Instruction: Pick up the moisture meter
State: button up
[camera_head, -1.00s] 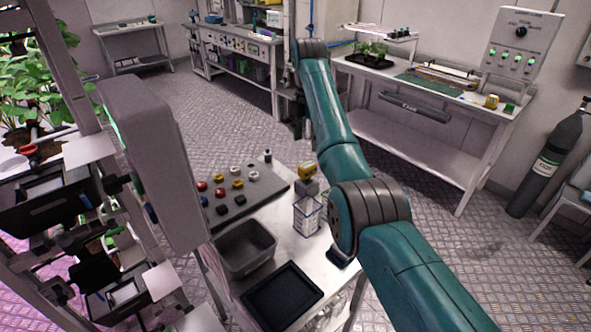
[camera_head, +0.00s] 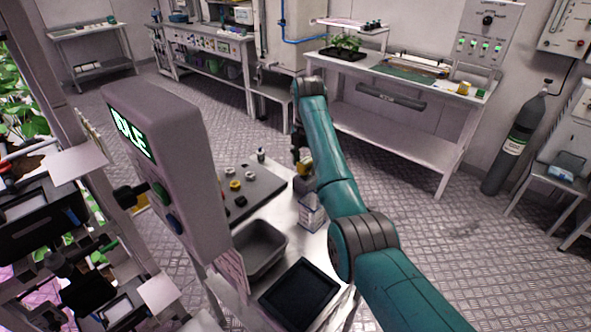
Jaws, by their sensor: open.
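A small yellow device (camera_head: 305,167), which looks like the moisture meter, stands at the far right end of the white cart top (camera_head: 283,216). A grey block is beneath or beside it. The teal arm partly covers it. My gripper (camera_head: 300,152) is dark, points down and is open. It is right at the yellow device in the picture. Its fingertips are small and partly hidden by the arm, so I cannot tell whether they touch the device or are around it.
A dark board (camera_head: 262,186) holds several coloured knobs. A grey post box reading IDLE (camera_head: 170,170) hides part of it. Open floor lies right of the cart.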

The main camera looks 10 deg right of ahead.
jog(key=shift+d+f, duration=0.15)
jog(key=shift+f, duration=0.05)
grip_shut()
